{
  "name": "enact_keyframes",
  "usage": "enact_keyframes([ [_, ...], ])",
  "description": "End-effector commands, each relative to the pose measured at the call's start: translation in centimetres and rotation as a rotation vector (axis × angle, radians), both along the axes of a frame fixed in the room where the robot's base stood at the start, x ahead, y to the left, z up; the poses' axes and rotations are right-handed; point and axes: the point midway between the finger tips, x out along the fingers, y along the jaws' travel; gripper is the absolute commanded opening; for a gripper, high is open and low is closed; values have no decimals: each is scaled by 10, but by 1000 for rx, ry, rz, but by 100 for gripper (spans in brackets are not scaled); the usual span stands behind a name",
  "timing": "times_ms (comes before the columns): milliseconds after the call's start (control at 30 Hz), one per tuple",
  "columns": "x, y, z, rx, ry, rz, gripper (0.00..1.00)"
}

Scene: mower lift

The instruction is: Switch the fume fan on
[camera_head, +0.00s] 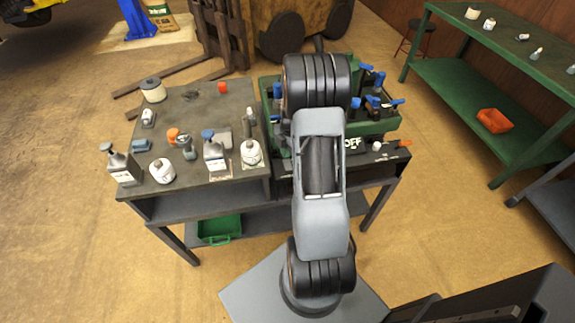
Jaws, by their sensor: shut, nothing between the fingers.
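My arm reaches up the middle of the picture over the right part of the workbench. My gripper is not visible; the arm's own links hide whatever lies beyond them. A dark strip (393,155) runs along the bench's right front edge. A small white round knob or button (377,146) sits right of the lettering. An orange piece (404,143) sits at the strip's right end. I cannot tell which part is the fan switch, and no fan is recognisable.
A green tray (390,126) with blue-handled tools stands behind the strip. Bottles (122,166), a jar (251,153) and a roll (153,90) stand on the grey bench (210,110).

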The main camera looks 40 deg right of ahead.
Motion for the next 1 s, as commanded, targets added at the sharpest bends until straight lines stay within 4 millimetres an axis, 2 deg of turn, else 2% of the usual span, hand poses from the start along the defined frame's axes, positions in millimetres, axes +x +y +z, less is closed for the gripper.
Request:
enact_keyframes([
  [633,0,0,-5,1,1,0,0],
  [1000,0,0,20,-1,0,0,0],
])
